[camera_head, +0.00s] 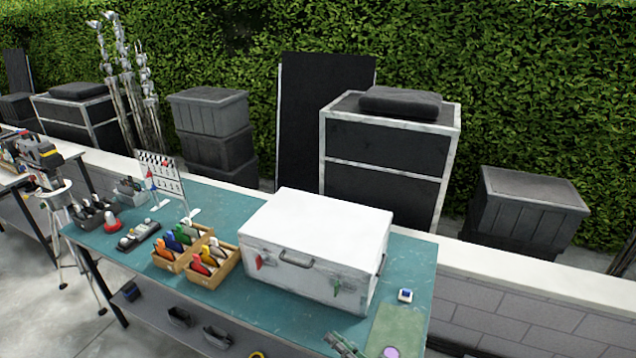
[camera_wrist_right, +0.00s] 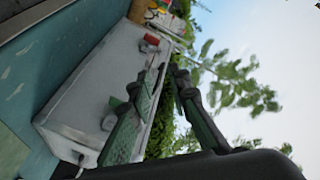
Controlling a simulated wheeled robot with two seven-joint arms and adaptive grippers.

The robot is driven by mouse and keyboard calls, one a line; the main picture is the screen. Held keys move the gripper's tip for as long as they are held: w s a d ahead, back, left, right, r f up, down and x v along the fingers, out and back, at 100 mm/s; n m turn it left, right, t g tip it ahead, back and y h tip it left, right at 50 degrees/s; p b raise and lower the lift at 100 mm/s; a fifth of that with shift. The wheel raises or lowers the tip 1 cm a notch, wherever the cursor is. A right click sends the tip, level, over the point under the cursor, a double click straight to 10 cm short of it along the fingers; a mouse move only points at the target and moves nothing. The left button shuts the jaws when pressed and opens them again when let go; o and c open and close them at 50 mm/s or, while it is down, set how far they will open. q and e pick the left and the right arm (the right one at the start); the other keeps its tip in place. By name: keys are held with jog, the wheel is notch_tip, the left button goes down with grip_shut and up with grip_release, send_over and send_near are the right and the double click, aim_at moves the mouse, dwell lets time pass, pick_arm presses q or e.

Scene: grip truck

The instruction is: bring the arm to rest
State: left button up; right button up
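My right gripper (camera_head: 343,343) shows small at the bottom edge of the head view, over the bench's front edge, right of centre. In the right wrist view its two green-padded fingers (camera_wrist_right: 168,70) stand apart with a gap between them and nothing held. The white case (camera_head: 314,228), lid down, stands on the teal bench (camera_head: 217,302) just behind the gripper. It has a red latch and a green latch on its front. The case (camera_wrist_right: 84,92) also lies beyond the fingers in the right wrist view. My left gripper is in neither view.
A wooden divided box (camera_head: 212,279) with coloured tools stands left of the case. A green mat (camera_head: 397,328) with a pale purple disc (camera_head: 391,352) and a small blue-white item (camera_head: 405,295) are at the right. A low wall (camera_head: 520,318) runs behind.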

jog(key=s+d+f+g+h, duration=0.2)
jog(key=s+d+f+h, duration=0.25)
jog(key=d+f, duration=0.25)
jog(key=s+d+f+g+h, duration=0.1)
jog(key=s+d+f+h, duration=0.2)
jog(key=s+d+f, duration=0.3)
jog(key=s+d+f+g+h, duration=0.3)
jog(key=s+d+f, duration=0.1)
jog(key=s+d, duration=0.55)
jog(key=s+d+f+g+h, duration=0.3)
jog(key=s+d, duration=0.5)
jog(key=s, duration=0.2)
notch_tip(320, 180, down, 28)
jog(key=s+a+n+g, duration=0.1)
jog(key=s+a+g, duration=0.1)
jog(key=s+f, duration=1.9)
jog(key=shift+s+d+f+n+g+y, duration=0.2)
jog(key=shift+s+d+n+g+y, duration=0.05)
jog(key=shift+n+g+y, duration=0.2)
